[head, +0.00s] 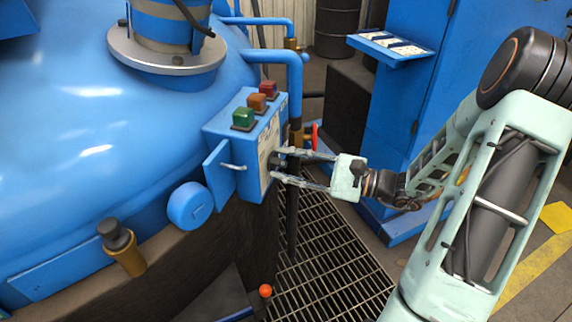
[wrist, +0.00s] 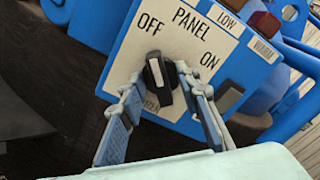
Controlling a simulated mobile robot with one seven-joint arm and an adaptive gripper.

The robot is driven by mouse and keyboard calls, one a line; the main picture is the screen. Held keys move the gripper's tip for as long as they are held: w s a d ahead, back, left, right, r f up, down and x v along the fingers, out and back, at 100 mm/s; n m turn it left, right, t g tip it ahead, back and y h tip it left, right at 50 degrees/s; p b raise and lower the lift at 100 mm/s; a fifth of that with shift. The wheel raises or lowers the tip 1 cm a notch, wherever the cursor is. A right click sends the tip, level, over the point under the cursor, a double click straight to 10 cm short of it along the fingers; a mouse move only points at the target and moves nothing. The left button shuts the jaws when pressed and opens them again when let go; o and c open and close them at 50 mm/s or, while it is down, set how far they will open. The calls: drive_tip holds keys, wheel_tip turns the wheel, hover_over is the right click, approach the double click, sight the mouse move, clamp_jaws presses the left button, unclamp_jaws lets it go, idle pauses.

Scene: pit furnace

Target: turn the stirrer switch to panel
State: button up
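The stirrer switch is a black knob with a white pointer line (wrist: 158,80) on a white label plate marked OFF, PANEL and ON. Its pointer aims up and slightly left in the wrist view, toward OFF. The plate is on the side of a blue control box (head: 236,135). My gripper (wrist: 160,77) is open, with one finger on each side of the knob and small gaps visible. Lettering below the knob is partly covered by the left finger.
Green, amber and red buttons (head: 256,104) sit on top of the box. A small blue door (head: 219,172) stands out at its left. A red-handled valve (head: 314,136) and blue pipe are close behind my gripper. Floor grating (head: 325,250) lies below.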

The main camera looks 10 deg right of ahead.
clamp_jaws()
